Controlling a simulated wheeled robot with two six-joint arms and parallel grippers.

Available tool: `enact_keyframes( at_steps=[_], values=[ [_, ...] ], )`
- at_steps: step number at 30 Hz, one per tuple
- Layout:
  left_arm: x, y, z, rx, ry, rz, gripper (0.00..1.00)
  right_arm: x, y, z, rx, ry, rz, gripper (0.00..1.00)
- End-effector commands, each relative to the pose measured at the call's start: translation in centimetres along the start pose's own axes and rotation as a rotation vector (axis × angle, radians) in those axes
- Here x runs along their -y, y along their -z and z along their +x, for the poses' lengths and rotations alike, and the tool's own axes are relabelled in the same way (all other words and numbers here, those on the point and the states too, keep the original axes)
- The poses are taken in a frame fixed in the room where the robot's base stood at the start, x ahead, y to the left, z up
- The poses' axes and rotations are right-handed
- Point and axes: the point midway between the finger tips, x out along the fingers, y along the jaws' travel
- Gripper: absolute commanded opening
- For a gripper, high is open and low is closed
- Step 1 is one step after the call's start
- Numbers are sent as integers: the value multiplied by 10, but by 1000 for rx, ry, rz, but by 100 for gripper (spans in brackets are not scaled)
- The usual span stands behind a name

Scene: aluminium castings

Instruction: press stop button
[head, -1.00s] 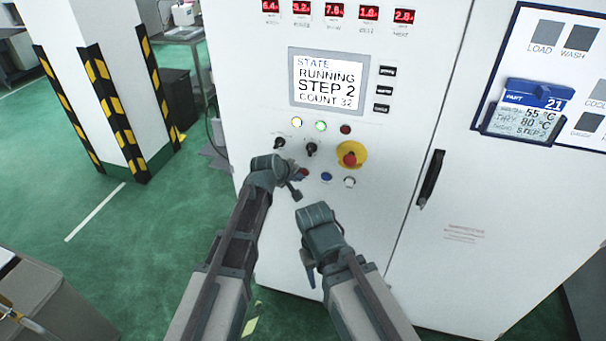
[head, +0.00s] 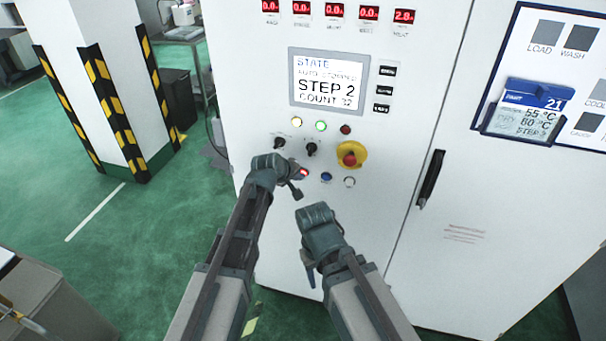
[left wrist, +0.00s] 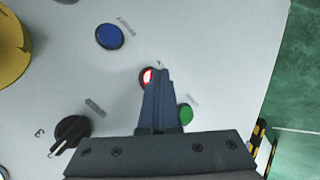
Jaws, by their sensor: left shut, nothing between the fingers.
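The red stop button (head: 303,172) on the white cabinet front is lit, just right of my left gripper's tip. In the left wrist view the lit red button (left wrist: 148,77) is partly hidden behind the shut fingers of my left gripper (left wrist: 160,75). The fingertips lie over or against the button; I cannot tell whether they touch it. In the head view my left gripper (head: 294,183) is empty. My right gripper (head: 308,268) hangs lower, in front of the cabinet, and its fingers are too unclear to judge.
A green button (left wrist: 186,114) and a blue button (left wrist: 109,37) flank the red one. A red emergency knob on a yellow base (head: 350,156) is to the right. Black selector knobs (head: 311,149) sit above. The display (head: 328,80) reads STEP 2, COUNT 32.

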Motion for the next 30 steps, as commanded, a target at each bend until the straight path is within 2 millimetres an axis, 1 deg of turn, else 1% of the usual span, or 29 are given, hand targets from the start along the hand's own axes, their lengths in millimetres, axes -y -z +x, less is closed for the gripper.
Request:
enact_keyframes(
  at_steps=[8, 21, 30],
  values=[
    [7, -7, -10, 0, -1, 0, 0, 0, 0, 0, 0, 0, 0, 50],
    [9, -9, -12, 0, 0, 0, 0, 0, 0, 0, 0, 0, 0, 50],
    [22, -22, -30, 0, 0, 0, 0, 0, 0, 0, 0, 0, 0, 50]
  ],
)
